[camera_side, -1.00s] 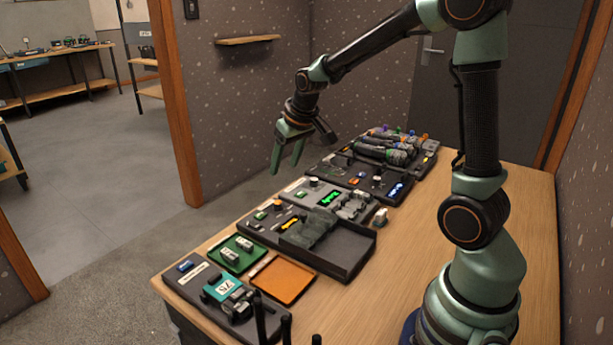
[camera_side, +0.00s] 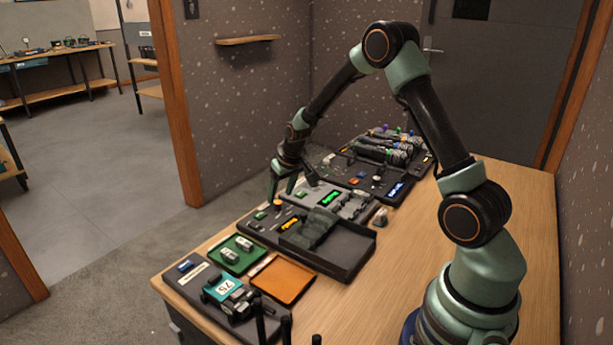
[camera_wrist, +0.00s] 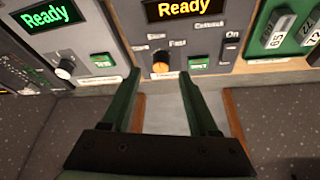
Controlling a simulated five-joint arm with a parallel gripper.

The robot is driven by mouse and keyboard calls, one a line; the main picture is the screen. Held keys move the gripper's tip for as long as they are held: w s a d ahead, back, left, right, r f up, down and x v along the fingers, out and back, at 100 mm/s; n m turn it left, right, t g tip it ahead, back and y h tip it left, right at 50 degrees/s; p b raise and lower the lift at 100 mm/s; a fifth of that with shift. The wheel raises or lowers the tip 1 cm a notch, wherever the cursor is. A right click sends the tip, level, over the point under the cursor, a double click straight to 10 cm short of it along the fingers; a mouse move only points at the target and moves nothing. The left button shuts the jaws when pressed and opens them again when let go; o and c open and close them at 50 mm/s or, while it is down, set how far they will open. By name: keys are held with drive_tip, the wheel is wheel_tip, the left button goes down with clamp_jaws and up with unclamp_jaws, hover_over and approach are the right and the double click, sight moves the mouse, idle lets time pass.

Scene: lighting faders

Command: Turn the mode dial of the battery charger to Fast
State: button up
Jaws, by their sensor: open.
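The battery charger is a grey panel whose display (camera_wrist: 181,9) reads "Ready" in orange. Its mode dial (camera_wrist: 160,64) has an orange body and a pale top, with a "Fast" label at its upper right. Where its pointer aims is too small to tell. My gripper (camera_wrist: 160,76) is open, one green fingertip on each side of the dial in the wrist view. Contact cannot be told. In the side view my gripper (camera_side: 281,200) is low over the far edge of the charger, whose orange display (camera_side: 290,224) is lit.
A second unit with a green "Ready" display (camera_wrist: 48,14) and white knob (camera_wrist: 64,68) adjoins at left in the wrist view. A dark tray (camera_side: 350,260) stands nearer my base.

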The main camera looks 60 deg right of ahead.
sight(278, 202)
drive_tip(key=shift+x, duration=1.75)
clamp_jaws()
